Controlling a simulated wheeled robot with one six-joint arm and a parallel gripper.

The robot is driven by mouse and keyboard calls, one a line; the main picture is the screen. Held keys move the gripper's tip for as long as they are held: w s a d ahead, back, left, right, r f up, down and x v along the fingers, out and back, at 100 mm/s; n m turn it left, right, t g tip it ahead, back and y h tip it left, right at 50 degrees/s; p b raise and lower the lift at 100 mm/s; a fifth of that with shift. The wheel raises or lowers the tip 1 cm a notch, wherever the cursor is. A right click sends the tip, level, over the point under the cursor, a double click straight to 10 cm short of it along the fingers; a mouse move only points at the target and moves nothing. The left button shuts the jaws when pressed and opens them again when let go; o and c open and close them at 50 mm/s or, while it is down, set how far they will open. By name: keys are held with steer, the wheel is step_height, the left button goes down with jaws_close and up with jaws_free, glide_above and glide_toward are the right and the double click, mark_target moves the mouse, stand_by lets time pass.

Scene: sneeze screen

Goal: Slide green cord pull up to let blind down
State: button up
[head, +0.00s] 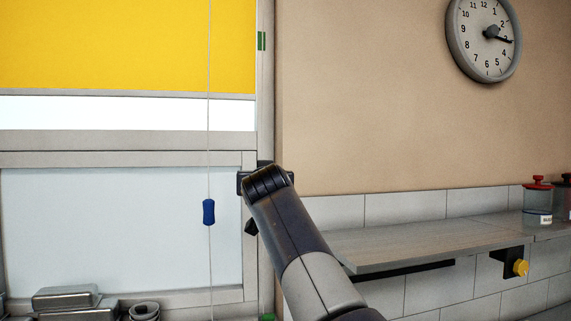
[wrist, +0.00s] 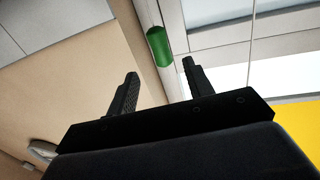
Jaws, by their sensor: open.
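A green cord pull (wrist: 159,46) shows in the wrist view, upright along the window frame's side post, just beyond the gap between my fingertips. I see no contact between it and the fingers. My gripper (wrist: 158,76) is open and empty. In the head view my gripper (head: 248,205) is at the right window post and seems to hide the green pull. The yellow blind (head: 125,45) covers the upper part of the window, with its lower edge above the cross bar. It also shows in the wrist view (wrist: 302,125).
A blue cord pull (head: 208,212) hangs on a thin cord left of my gripper. Green marks sit on the post above (head: 261,41) and below (head: 266,317). A shelf (head: 420,240) with red-lidded jars (head: 538,200) juts out right. Metal containers (head: 67,297) stand low left.

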steer(key=w+p, duration=0.2)
steer(key=w, duration=0.1)
steer(key=w+p, duration=0.2)
steer(key=w, duration=0.1)
steer(key=w+p, duration=0.2)
steer(key=w, duration=0.1)
steer(key=shift+w+a+r, duration=0.25)
steer(key=shift+w+f+p, duration=0.15)
steer(key=shift+w+p, duration=0.25)
steer(key=shift+w, duration=0.2)
steer(key=shift+c, duration=0.6)
jaws_close()
